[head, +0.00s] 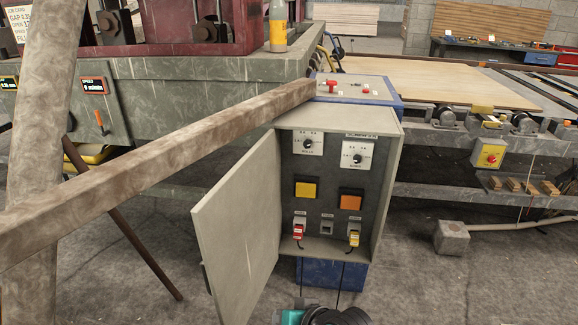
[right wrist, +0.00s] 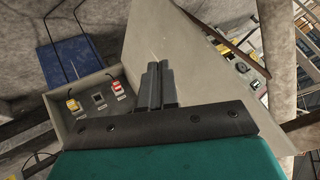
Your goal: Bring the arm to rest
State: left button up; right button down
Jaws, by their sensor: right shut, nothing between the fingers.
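My right gripper (head: 322,316) shows only as a teal and black piece at the bottom edge of the head view, below the open control cabinet. In the right wrist view my right gripper (right wrist: 157,70) has its two dark fingers together with nothing between them. The fingers overlap the pale cabinet door (right wrist: 195,70) in that view; I cannot tell how far apart they are. The cabinet door (head: 237,215) stands swung open to the left in the head view. My left gripper is in neither view.
The grey cabinet (head: 388,190) holds dials, yellow and orange squares, and red and yellow plugs. A brown beam (head: 150,165) crosses the left side. A roller table with a veneer sheet (head: 440,82) stands at right. Bare floor (head: 410,290) lies right of the cabinet.

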jog(key=s+d+f+t+h, duration=0.2)
jog(key=s+d, duration=0.3)
jog(key=d, duration=0.4)
jog(key=s+d+f+n+t+h, duration=0.1)
jog(key=s+d+f+t+h, duration=0.1)
jog(key=s+d, duration=0.4)
jog(key=d+f, duration=0.1)
jog(key=d, duration=0.3)
jog(key=shift+s+f+h, duration=0.2)
jog(key=shift+s+h, duration=0.05)
jog(key=shift+h, duration=0.05)
